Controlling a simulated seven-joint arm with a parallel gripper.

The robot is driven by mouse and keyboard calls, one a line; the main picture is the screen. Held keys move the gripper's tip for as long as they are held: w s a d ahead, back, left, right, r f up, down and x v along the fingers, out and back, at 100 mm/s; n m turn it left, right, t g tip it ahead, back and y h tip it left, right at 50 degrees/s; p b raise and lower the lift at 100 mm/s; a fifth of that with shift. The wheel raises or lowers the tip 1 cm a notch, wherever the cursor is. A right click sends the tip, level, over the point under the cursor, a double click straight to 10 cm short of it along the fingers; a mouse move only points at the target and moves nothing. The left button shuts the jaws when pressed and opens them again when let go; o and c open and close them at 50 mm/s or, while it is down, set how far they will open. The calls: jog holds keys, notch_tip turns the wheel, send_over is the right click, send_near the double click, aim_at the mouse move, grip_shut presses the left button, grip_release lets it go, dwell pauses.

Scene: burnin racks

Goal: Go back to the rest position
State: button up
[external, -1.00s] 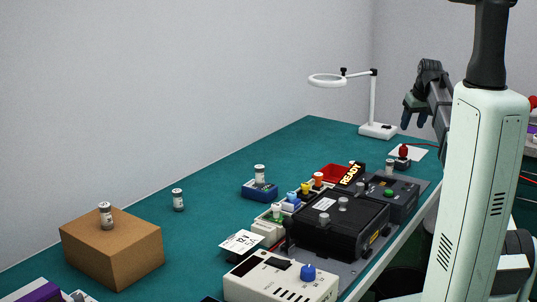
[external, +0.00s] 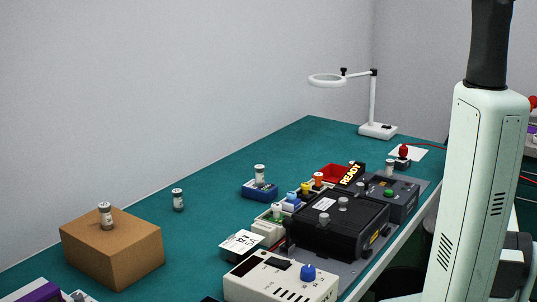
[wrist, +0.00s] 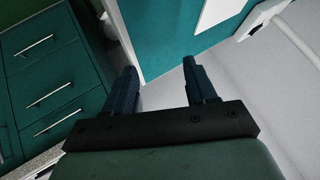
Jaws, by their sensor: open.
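In the wrist view my gripper (wrist: 160,80) is open, with its two dark blue fingers apart and nothing between them. Beyond the fingers I see a pale floor and teal surfaces. In the external view my gripper is hidden behind my own pale green arm link, at the right side of the picture.
The teal bench (external: 215,225) carries a black READY unit (external: 340,228), a cream box with a blue knob (external: 280,280), a cardboard box (external: 112,250) and a ring lamp (external: 375,130). Small canisters stand about. A drawer cabinet (wrist: 50,80) is at left in the wrist view.

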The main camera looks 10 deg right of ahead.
jog(key=s+d+f+m+h, duration=0.1)
jog(key=s+d+f+m, duration=0.3)
jog(key=f, duration=0.4)
jog(key=s+d+f+m+h, duration=0.1)
jog(key=s+d+f+m, duration=0.1)
jog(key=d+f+m, duration=0.4)
jog(key=s+a+f+n+g+y, duration=0.2)
jog(key=s+a+f+n, duration=0.15)
jog(key=a+f, duration=0.65)
jog(key=s+a+f+n+g+y, duration=0.15)
jog(key=s+a+f, duration=0.25)
jog(key=a+f, duration=0.6)
jog(key=s+a+f+n+g+y, duration=0.1)
jog(key=s+a+f+n+g, duration=0.2)
jog(key=s+a+f, duration=0.4)
jog(key=s+a+f+n+g+y, duration=0.1)
jog(key=s+a+f+n+g, duration=0.25)
jog(key=s+a+f, duration=0.45)
jog(key=s+a+n+g+h, duration=0.1)
jog(key=s+a+n+g, duration=0.1)
jog(key=s, duration=1)
jog(key=s+a+f+n+g+h, duration=0.1)
jog(key=s+a+n+g, duration=0.2)
jog(key=s, duration=0.9)
jog(key=a+n, duration=0.2)
jog(key=a, duration=0.1)
jog(key=shift+s+a+f+g, duration=0.2)
jog(key=shift+s+a+g, duration=0.05)
jog(key=shift+a+g, duration=0.05)
